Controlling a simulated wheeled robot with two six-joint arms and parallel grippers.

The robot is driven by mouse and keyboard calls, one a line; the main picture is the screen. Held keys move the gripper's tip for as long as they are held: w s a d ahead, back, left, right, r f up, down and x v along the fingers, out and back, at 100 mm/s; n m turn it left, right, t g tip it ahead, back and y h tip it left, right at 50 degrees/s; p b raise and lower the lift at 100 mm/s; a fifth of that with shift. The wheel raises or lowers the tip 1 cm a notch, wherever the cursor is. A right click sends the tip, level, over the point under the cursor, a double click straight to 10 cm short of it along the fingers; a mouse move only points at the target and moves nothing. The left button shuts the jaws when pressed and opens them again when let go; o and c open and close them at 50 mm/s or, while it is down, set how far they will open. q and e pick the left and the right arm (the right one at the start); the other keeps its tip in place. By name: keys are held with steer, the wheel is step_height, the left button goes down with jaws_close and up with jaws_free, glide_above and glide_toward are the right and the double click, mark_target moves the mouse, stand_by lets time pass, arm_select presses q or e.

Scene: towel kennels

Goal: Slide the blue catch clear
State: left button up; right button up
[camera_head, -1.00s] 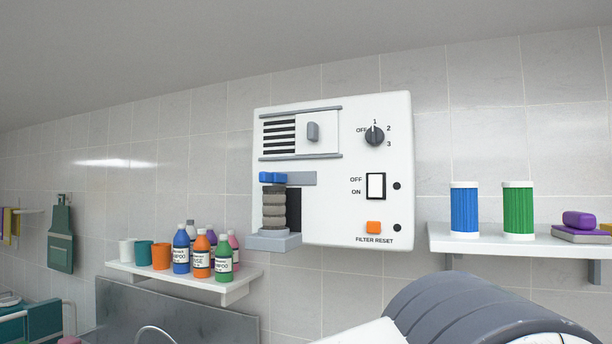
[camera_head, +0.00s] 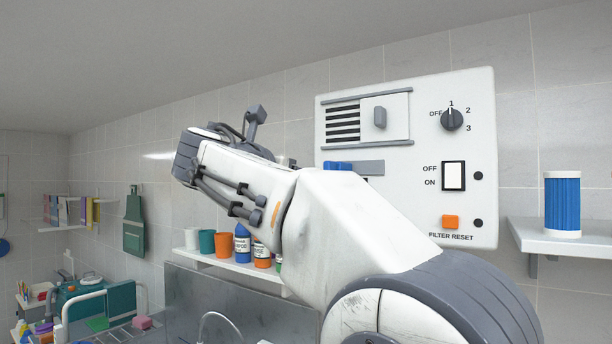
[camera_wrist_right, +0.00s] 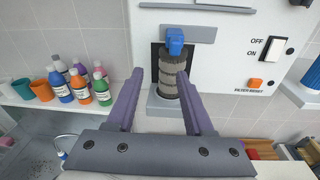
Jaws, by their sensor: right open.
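The blue catch (camera_head: 337,167) sits at the left end of a grey strip (camera_head: 372,167) on the white wall unit (camera_head: 405,215). In the right wrist view the catch (camera_wrist_right: 175,40) is just above a stack of grey-brown rings (camera_wrist_right: 168,80), which stands in a dark opening on a grey ledge (camera_wrist_right: 160,106). My right gripper (camera_wrist_right: 160,76) is open and empty, its two fingers pointing at the unit on either side of the stack in the picture, with the tips below the catch. In the head view my right arm hides the stack. My left gripper is not in view.
The unit also bears a dial (camera_head: 452,119), a white rocker switch (camera_head: 453,176), an orange button (camera_head: 451,222) and a sliding vent cover (camera_head: 380,118). A shelf (camera_head: 268,276) with cups and bottles is to the left; a blue cylinder (camera_head: 562,203) stands on the right shelf.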

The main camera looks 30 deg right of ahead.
mark_target(337, 163)
steer(key=shift+g+h, duration=0.4)
steer(key=shift+h, duration=0.2)
steer(key=d+r+p, duration=0.1)
steer(key=d, duration=0.2)
steer(key=w+d+r+p, duration=0.1)
steer(key=d, duration=0.3)
steer(key=w+d+r+p, duration=0.1)
steer(key=d, duration=0.2)
steer(key=shift+w+d, duration=0.2)
steer(key=shift+d, duration=0.05)
steer(key=shift+w+d+f, duration=0.1)
steer(key=shift+w+d, duration=0.05)
steer(key=shift+d, duration=0.2)
steer(key=shift+c, duration=0.3)
jaws_close()
